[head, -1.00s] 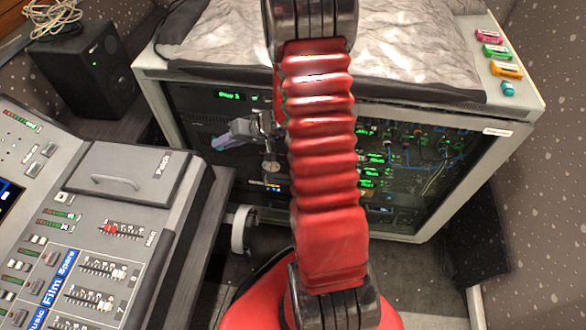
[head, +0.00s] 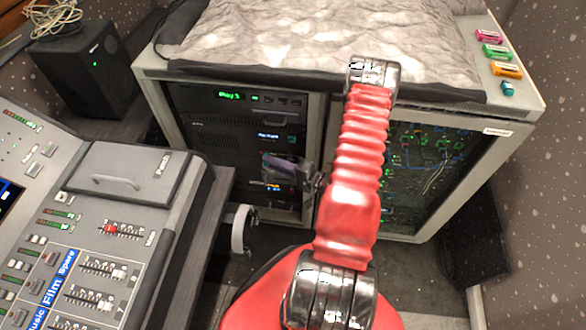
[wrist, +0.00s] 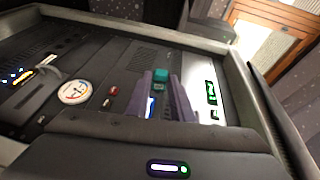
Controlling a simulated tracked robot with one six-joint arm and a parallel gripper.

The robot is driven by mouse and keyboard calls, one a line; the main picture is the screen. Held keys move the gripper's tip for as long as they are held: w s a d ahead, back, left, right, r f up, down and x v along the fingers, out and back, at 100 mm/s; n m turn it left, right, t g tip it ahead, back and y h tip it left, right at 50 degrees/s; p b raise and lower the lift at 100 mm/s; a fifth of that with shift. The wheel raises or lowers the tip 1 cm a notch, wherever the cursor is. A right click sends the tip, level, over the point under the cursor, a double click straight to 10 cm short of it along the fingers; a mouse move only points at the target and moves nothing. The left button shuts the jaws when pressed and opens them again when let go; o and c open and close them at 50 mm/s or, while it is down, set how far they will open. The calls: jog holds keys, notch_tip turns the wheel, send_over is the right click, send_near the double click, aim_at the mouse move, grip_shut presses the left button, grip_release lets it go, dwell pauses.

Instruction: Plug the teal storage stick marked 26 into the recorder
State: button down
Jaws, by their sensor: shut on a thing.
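My gripper (wrist: 160,88) shows in the wrist view as two grey-purple fingers, shut on a small teal stick (wrist: 160,75). The stick's teal end sticks out past the fingertips, towards a dark rack panel. Its number cannot be read. I cannot tell whether it touches the panel. In the head view my gripper (head: 285,167) is in front of the left rack bay, and the stick cannot be made out. A rack unit there has a green display (head: 229,95) that seems to read "Play"; I cannot tell for sure which unit is the recorder.
Pink (head: 490,36), green (head: 497,51) and orange (head: 506,69) sticks and a small teal piece (head: 508,88) lie on the rack's right top edge. A grey fader desk (head: 120,225) stands at the left. A black speaker (head: 82,68) stands behind it.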

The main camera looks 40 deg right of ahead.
jog(key=s+d+f+m+t+h, duration=0.1)
jog(key=s+d+m+t+h, duration=0.1)
jog(key=s+d+m+h, duration=0.1)
jog(key=shift+s+d+f+m+h, duration=0.35)
jog(key=shift+s+d+h, duration=0.25)
jog(key=shift+s, duration=0.45)
jog(key=shift+w+d, duration=0.1)
jog(key=shift+d, duration=0.1)
jog(key=shift+w+d, duration=0.8)
jog(key=shift+d, duration=0.25)
jog(key=shift+w+d, duration=0.8)
jog(key=shift+d, duration=0.2)
jog(key=shift+w+d+r, duration=0.1)
jog(key=shift+w+d, duration=0.6)
jog(key=shift+d, duration=0.35)
dwell(1.4)
jog(key=c, duration=1.9)
grip_release()
jog(key=shift+c, duration=0.2)
jog(key=o, duration=0.5)
jog(key=shift+a, duration=0.1)
